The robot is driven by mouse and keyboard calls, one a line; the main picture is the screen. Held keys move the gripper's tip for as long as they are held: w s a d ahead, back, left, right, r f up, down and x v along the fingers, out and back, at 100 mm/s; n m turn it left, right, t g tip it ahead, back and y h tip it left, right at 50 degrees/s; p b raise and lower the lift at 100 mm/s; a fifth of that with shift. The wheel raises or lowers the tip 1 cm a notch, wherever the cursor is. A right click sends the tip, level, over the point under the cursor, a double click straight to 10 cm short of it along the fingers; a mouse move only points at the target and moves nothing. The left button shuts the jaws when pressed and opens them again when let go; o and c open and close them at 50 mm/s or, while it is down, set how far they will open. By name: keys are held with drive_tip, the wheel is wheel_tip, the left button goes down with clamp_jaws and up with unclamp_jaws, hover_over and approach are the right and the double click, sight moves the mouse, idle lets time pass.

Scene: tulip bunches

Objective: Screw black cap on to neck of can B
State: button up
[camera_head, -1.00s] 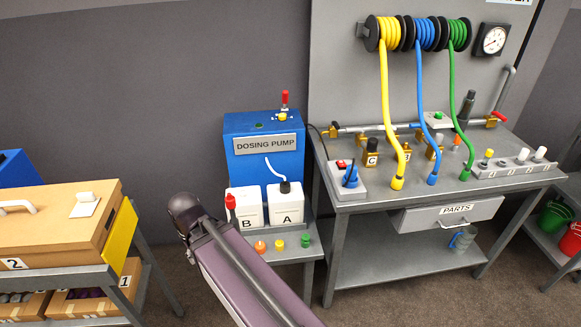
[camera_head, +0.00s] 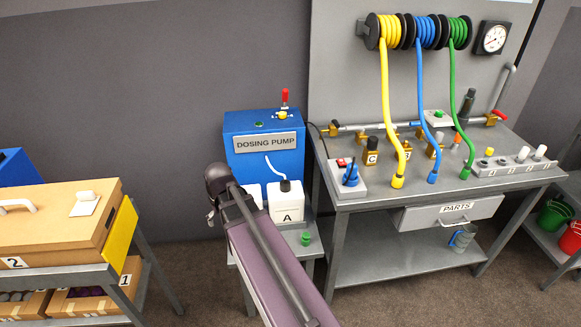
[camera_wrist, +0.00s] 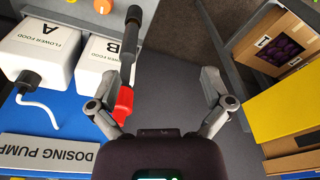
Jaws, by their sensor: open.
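Can B (camera_wrist: 110,50) is a white can; in the head view my arm covers most of it. White can A (camera_head: 286,203) stands beside it with a black cap and a white tube. In the wrist view a dark rod (camera_wrist: 126,65) with a red end runs past can B. A round black piece (camera_wrist: 133,15) shows at its far end; I cannot tell whether this is the black cap. The neck of can B is not clearly visible. My gripper (camera_wrist: 155,82) is open, one finger by can B, the other to the right; the red end lies by the left finger.
The blue dosing pump (camera_head: 265,168) stands behind the cans. A green cap (camera_head: 305,238) and an orange cap (camera_wrist: 103,6) sit on the shelf. Cardboard boxes (camera_head: 60,215) on a rack are at left. A grey workbench (camera_head: 440,190) with hoses is at right.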

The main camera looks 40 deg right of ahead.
drive_tip(key=w+d+m+t, duration=0.1)
drive_tip(key=w+d, duration=0.1)
drive_tip(key=d, duration=0.6)
drive_tip(key=w+d+t, duration=0.1)
drive_tip(key=w+d, duration=0.2)
drive_tip(key=d, duration=0.5)
drive_tip(key=m+t+h, duration=0.1)
drive_tip(key=h, duration=0.1)
approach(286, 183)
drive_tip(key=d+v, duration=0.1)
drive_tip(key=v, duration=0.2)
drive_tip(key=shift+a+r, duration=0.25)
drive_tip(key=shift+f+y, duration=0.1)
drive_tip(key=shift+y, duration=0.2)
drive_tip(key=b+x, duration=1.2)
drive_tip(key=x, duration=0.1)
drive_tip(key=shift+w+f+b, duration=0.15)
drive_tip(key=shift+f+b, duration=0.15)
drive_tip(key=c, duration=1.2)
